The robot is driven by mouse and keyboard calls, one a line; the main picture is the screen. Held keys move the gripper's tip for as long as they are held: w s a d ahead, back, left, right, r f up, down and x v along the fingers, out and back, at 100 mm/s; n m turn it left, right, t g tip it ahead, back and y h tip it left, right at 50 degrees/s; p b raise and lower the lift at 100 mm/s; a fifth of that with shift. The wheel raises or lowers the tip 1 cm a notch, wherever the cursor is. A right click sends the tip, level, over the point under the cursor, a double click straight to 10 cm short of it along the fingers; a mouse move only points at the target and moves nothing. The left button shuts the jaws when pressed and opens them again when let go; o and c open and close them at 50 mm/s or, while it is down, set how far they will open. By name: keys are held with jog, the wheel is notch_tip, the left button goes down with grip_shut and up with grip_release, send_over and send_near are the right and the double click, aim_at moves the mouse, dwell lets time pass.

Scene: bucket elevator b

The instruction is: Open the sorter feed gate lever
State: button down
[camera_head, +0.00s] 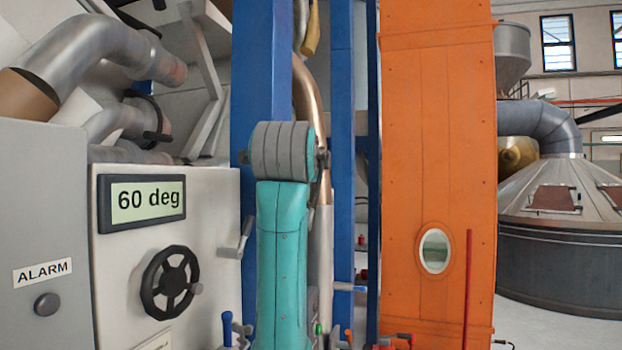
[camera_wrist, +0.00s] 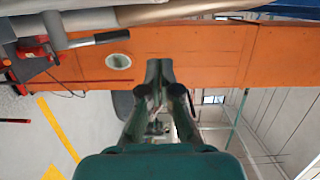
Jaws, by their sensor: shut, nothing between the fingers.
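In the wrist view, my gripper (camera_wrist: 160,68) is shut and empty, in front of the orange casing (camera_wrist: 215,50). A dark-handled lever (camera_wrist: 98,38) with a red mount (camera_wrist: 36,50) is at the upper left, apart from my gripper. In the head view, a blue-handled lever (camera_head: 227,328), a grey lever (camera_head: 238,240) and a red-handled lever (camera_head: 396,338) show around my arm. No label marks any as the sorter feed gate lever, so I cannot tell which it is. My gripper is out of sight in the head view.
A grey cabinet with a "60 deg" display (camera_head: 146,201) and black handwheel (camera_head: 170,283) stands at left. Blue posts (camera_head: 343,150) and the orange casing (camera_head: 437,130) stand close behind my arm. A large round vessel (camera_head: 556,240) is at right. Floor shows open at the wrist view's lower left.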

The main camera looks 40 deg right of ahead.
jog(key=shift+s+a+r, duration=1.05)
jog(key=shift+s, duration=0.1)
